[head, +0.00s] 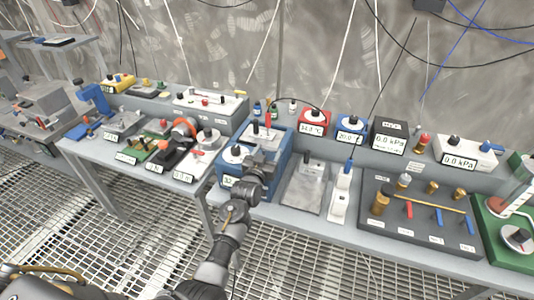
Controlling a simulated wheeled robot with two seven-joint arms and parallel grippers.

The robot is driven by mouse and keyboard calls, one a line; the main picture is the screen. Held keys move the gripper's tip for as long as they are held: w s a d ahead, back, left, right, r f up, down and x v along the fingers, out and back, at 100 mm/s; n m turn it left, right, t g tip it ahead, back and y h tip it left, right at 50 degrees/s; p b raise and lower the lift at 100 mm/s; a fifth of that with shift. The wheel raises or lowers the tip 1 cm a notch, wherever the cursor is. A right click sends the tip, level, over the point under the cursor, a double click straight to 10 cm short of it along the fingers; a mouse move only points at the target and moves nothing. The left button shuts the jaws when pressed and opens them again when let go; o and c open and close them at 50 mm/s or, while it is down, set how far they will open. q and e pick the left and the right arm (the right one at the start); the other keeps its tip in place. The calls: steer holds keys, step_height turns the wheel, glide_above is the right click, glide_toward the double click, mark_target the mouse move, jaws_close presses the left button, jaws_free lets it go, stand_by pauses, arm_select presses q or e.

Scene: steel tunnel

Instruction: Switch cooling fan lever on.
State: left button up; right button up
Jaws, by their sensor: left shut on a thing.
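My left arm reaches up from the bottom of the head view to a blue unit (284,166) on the bench. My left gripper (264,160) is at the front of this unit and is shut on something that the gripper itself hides. A small upright lever with a red end (268,119) stands on the unit's light top plate, just beyond the gripper. A white dial with a dark knob (236,151) sits on the unit, left of the gripper. No label that I can read names the cooling fan lever. My right gripper is not in view.
A grey metal plate (305,188) and a white power strip (340,205) lie right of the blue unit. A dark valve panel (415,226) is further right. Temperature and pressure displays stand on the rear shelf. Devices crowd the left bench. Cables hang along the wall.

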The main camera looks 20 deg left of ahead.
arm_select(q)
steer(key=o, duration=1)
steer(key=shift+s, duration=0.1)
steer(key=shift+s+f, duration=0.1)
steer(key=shift+s, duration=0.2)
steer(key=shift+s+a+b, duration=0.15)
steer(key=shift+s+b, duration=0.45)
steer(key=shift+s, duration=1.9)
steer(key=shift+s+a+b, duration=0.1)
steer(key=shift+s+b, duration=0.5)
steer(key=shift+s, duration=1.9)
